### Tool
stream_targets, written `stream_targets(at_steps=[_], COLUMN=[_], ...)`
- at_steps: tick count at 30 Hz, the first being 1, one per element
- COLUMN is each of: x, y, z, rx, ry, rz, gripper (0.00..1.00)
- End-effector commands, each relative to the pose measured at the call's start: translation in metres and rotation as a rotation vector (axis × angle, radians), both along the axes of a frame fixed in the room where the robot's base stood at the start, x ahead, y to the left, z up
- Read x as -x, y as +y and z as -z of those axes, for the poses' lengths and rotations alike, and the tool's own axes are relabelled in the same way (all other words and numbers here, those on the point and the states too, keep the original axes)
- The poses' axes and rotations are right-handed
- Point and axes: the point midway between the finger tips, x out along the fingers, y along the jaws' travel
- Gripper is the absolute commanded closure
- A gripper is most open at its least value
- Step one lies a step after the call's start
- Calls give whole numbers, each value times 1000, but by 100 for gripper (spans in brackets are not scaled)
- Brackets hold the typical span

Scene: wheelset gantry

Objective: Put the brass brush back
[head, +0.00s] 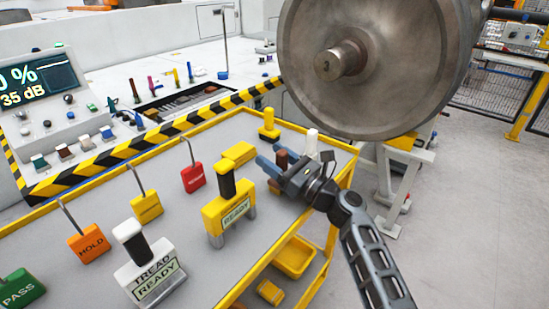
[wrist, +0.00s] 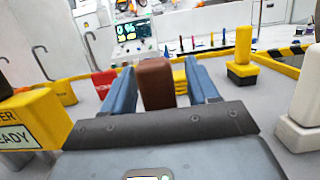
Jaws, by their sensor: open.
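My gripper (head: 268,159) is open over the right part of the grey table, its two blue fingers pointing left. A brown upright handle (wrist: 156,84), likely the brass brush, stands between the fingers in the wrist view, with gaps on both sides. It also shows in the head view (head: 281,158), partly covered by the gripper. Its lower end is hidden, so I cannot tell what it rests on.
A yellow tool with a black base (head: 269,125) and a white-handled one (head: 311,144) stand near the gripper. A yellow READY gauge (head: 229,211) and yellow block (head: 238,153) are left of it. The large steel wheel (head: 372,65) hangs close behind.

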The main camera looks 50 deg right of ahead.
Motion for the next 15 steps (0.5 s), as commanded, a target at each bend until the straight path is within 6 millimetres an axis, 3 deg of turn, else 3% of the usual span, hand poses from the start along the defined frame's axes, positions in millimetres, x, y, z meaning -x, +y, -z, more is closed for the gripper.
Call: stream_targets(at_steps=[5,15], x=[15,82], y=[0,-3], z=[4,20], rx=[-1,0], ry=[0,1], rz=[1,1], gripper=[41,41])
